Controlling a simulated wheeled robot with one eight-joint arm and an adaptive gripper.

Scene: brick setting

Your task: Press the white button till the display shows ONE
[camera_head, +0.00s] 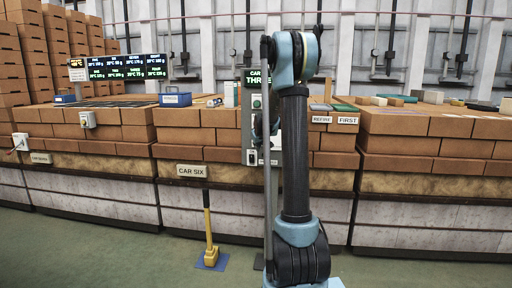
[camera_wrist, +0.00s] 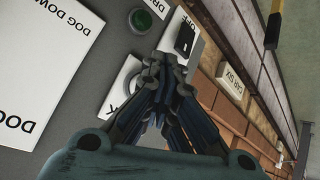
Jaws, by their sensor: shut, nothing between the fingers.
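A grey control panel (camera_head: 247,125) stands upright at the counter, partly hidden by my arm in the head view. The dark display (camera_head: 253,78) at its top shows "CAR" and "THREE" in part, cut off by my arm. In the wrist view, a pale round button (camera_wrist: 127,73) in a ring sits on the panel, partly covered by my fingers; it seems to be the white button. My gripper (camera_wrist: 151,63) is shut and empty, its tips over or beside that button. Whether they touch it, I cannot tell.
A green button (camera_wrist: 141,20) and a black switch (camera_wrist: 185,37) on a white plate are near my fingertips. A "DOG DOWN" label (camera_wrist: 88,25) is on the panel. Brick counters (camera_head: 410,122) flank it. A yellow-handled tool (camera_head: 208,225) stands on the floor.

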